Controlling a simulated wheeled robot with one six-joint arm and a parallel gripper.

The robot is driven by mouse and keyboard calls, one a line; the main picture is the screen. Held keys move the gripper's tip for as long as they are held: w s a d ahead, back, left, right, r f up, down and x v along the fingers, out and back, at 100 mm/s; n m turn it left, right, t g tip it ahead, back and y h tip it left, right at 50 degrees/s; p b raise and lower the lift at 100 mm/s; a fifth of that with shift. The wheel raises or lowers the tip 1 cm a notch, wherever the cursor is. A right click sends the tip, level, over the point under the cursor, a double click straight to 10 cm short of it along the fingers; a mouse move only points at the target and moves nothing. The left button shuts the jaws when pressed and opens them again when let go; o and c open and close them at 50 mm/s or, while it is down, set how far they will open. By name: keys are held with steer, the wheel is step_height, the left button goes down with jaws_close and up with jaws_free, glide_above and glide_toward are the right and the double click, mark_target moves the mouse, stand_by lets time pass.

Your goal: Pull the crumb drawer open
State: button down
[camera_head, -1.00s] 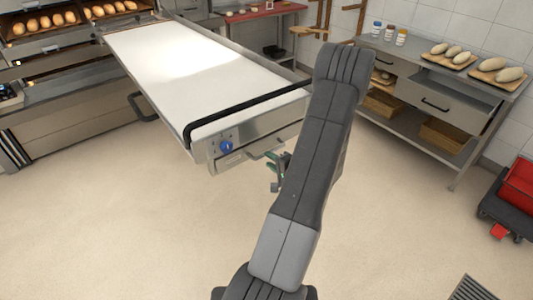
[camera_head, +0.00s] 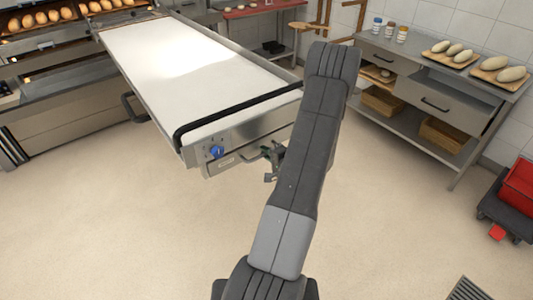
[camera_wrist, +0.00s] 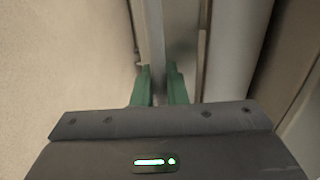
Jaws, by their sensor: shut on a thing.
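The crumb drawer (camera_head: 228,160) is a shallow steel drawer at the near end of the white-topped loader, under the panel with the blue knob. It looks flush with the loader's end. Its bar handle (camera_head: 251,158) sticks out at the front. My gripper (camera_head: 267,152) is at the handle's right part, partly hidden by my arm. In the wrist view, the green fingers of my gripper (camera_wrist: 161,85) are shut on the grey metal handle bar (camera_wrist: 157,45), one finger on each side.
The white loader belt (camera_head: 190,65) with a black bar reaches back to the ovens. A steel counter (camera_head: 440,80) with jars and loaves stands at the right. A red crate (camera_head: 518,185) sits on a dolly at the right edge. The floor before the loader is clear.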

steer(key=f+b+v, duration=0.3)
steer(key=b+v, duration=0.4)
steer(key=v, duration=0.7)
steer(key=s+f+b+v, duration=0.1)
steer(key=f+b+v, duration=0.2)
steer(key=b+v, duration=0.4)
steer(key=shift+v, duration=4.3)
steer(key=shift+w+d+f, duration=0.1)
steer(key=shift+w+d, duration=0.05)
steer(key=c, duration=1.5)
jaws_free()
steer(key=shift+c, duration=0.2)
steer(key=shift+d, duration=0.1)
steer(key=v, duration=1.3)
steer(key=shift+s+d+b, duration=0.15)
steer(key=shift+s+b, duration=0.2)
steer(key=shift+b, duration=0.1)
steer(key=x, duration=1.4)
steer(key=shift+p, duration=0.3)
